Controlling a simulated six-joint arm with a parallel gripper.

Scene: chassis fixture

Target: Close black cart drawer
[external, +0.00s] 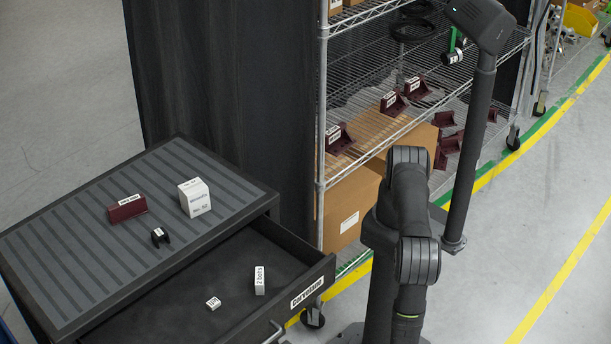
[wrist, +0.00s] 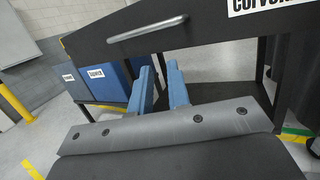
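The black cart (external: 60,225) stands at the lower left of the external view, with a ribbed top. Its drawer (external: 225,270) is pulled out toward the lower right. The drawer front bears a white label (external: 306,293) and a metal handle (external: 275,333). In the wrist view the drawer front (wrist: 215,28) crosses the top, with its handle (wrist: 147,28) at upper middle. My gripper (wrist: 160,66) shows two blue fingers with a gap between them, empty, appearing below the handle; contact with the drawer cannot be told. The gripper is not visible in the external view.
Inside the drawer lie a white labelled block (external: 260,281) and a smaller one (external: 213,303). A maroon block (external: 127,208), white box (external: 195,197) and black clip (external: 160,236) sit on the cart top. A wire shelf (external: 375,150) stands behind. Blue bins (wrist: 97,82) show left.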

